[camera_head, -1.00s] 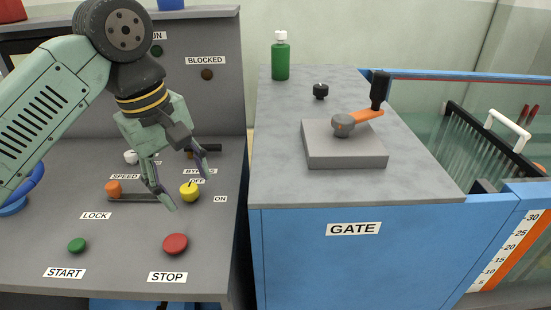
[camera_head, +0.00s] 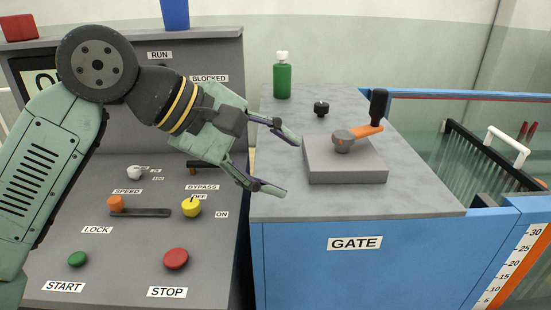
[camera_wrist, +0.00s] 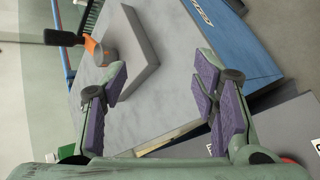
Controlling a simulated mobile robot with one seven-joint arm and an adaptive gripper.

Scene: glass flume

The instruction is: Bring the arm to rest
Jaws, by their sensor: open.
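My gripper (camera_head: 279,163) is open and empty, its fingers pointing right. In the head view it hangs in the air in front of the left edge of the grey-topped gate cabinet (camera_head: 290,232). It is left of the grey block (camera_head: 345,173) that carries the orange gate lever (camera_head: 366,131) with its black handle. In the wrist view the purple-padded fingers (camera_wrist: 160,107) are spread wide with only the grey top between them. The lever (camera_wrist: 91,46) and its block show beyond them. My arm is bent at the elbow over the control panel.
The panel (camera_head: 100,240) holds a red STOP button (camera_head: 176,259), a green START button (camera_head: 77,258), a yellow BYPASS knob (camera_head: 191,207) and an orange LOCK slider (camera_head: 116,203). A green bottle (camera_head: 282,79) and a black knob (camera_head: 321,108) stand on the cabinet. The glass flume (camera_head: 455,150) is at right.

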